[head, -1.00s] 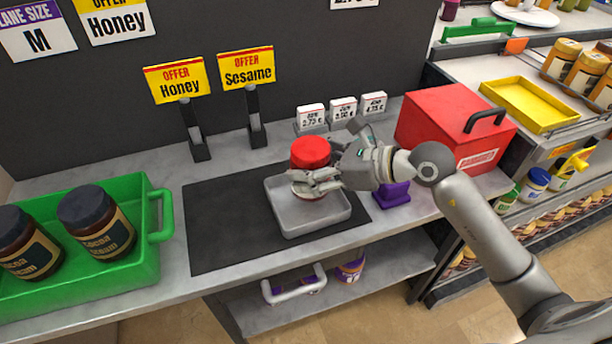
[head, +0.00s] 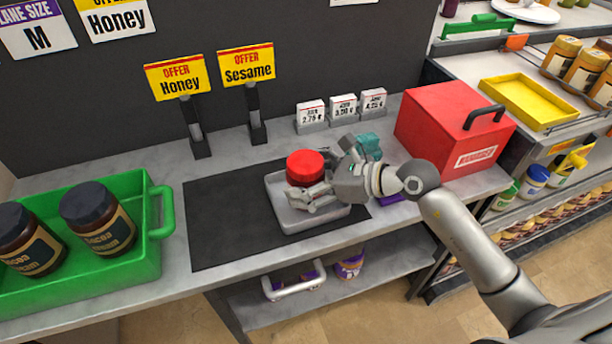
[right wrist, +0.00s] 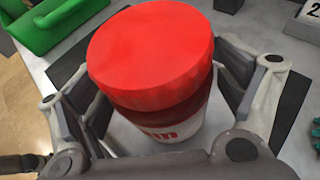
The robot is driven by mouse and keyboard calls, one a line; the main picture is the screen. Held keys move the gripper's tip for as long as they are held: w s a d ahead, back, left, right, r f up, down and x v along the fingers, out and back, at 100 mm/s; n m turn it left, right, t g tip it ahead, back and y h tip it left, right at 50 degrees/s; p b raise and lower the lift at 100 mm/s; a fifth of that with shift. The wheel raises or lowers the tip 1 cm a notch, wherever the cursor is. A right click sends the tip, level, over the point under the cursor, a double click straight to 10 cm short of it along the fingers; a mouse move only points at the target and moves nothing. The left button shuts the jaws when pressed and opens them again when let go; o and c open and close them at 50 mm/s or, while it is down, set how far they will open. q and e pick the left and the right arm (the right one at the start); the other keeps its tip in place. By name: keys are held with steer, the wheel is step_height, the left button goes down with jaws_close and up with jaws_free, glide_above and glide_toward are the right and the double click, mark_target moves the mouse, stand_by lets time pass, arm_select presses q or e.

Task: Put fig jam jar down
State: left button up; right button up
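The fig jam jar (head: 305,168), with a red lid and a pale label with red letters, is upright at the grey tray (head: 287,225) on the dark mat. My right gripper (head: 318,192) reaches in from the right, its fingers around the jar's sides. In the right wrist view the jar (right wrist: 155,60) stands between both fingers, which appear to press on it. The jar's base is hidden by the fingers, so I cannot tell whether it touches the tray floor. My left gripper is not in view.
A green crate (head: 155,262) with two dark cocoa jars (head: 97,218) stands at the left. A red box (head: 440,125), a teal item (head: 369,145) and a purple item (head: 393,198) are near the right arm. The mat's left part (head: 225,220) is clear.

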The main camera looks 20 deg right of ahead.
steer(key=shift+r, duration=0.15)
steer(key=shift+s+d, duration=0.15)
steer(key=shift+d, duration=0.1)
steer(key=b+v, duration=0.2)
steer(key=v, duration=0.9)
steer(key=shift+s, duration=0.25)
steer(key=shift+d+r, duration=0.1)
steer(key=shift+r, duration=0.05)
